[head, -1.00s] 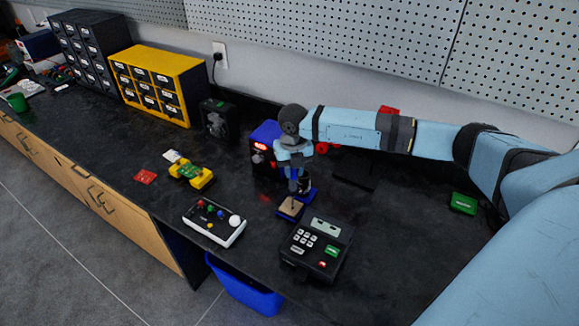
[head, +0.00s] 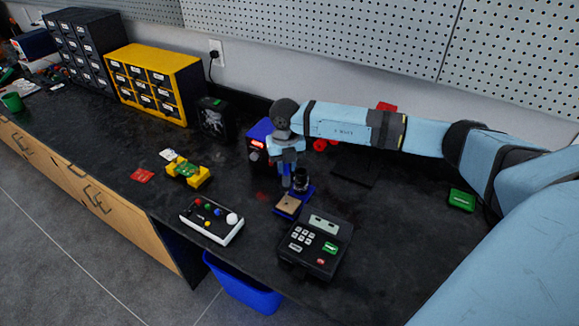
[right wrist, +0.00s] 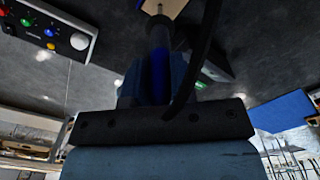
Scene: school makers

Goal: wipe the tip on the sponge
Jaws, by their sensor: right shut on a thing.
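The tan sponge (head: 290,204) sits in a small blue tray at the front of a stand (head: 302,180) with a dark coiled holder. My right gripper (head: 286,178) is beside the holder, just behind and above the sponge in the head view. It is shut on a soldering iron, whose blue handle (right wrist: 160,75) shows between the fingers in the right wrist view. The iron's thin tip points at the sponge (right wrist: 172,6), which is cut by the top edge there. I cannot tell whether the tip touches it. My left gripper is out of view.
A blue soldering station (head: 262,146) with a red display stands behind. A black keypad device (head: 315,246) is close in front, and a white button controller (head: 212,220) is at left. A yellow holder with a green board (head: 188,172) lies farther left. A dark cable crosses the wrist view.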

